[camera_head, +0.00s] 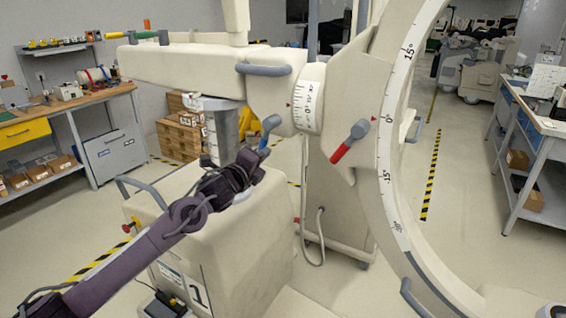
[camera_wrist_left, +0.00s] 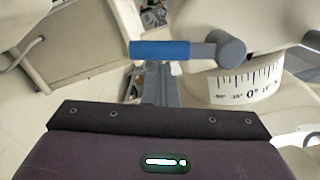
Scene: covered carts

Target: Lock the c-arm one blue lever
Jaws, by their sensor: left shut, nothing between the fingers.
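The blue lever (camera_head: 265,140) has a blue handle and a grey pivot. It sits on the c-arm's (camera_head: 194,68) beige joint, left of the dial (camera_head: 310,98). In the left wrist view the blue lever (camera_wrist_left: 160,49) lies level, its handle pointing left from the grey pivot (camera_wrist_left: 226,48). My left gripper (camera_head: 257,160) is shut and empty, just below the blue handle in the head view. In the wrist view its fingers (camera_wrist_left: 150,88) are below the handle; I cannot tell if they touch it. My right gripper is not in view.
A red lever (camera_head: 341,152) is on the right of the joint, beside the large C-shaped ring (camera_head: 388,120). The beige cart body (camera_head: 240,235), marked 1, stands under my left arm. Workbenches (camera_head: 60,118) stand left and right (camera_head: 545,140). Open floor (camera_head: 465,220) lies right of the ring.

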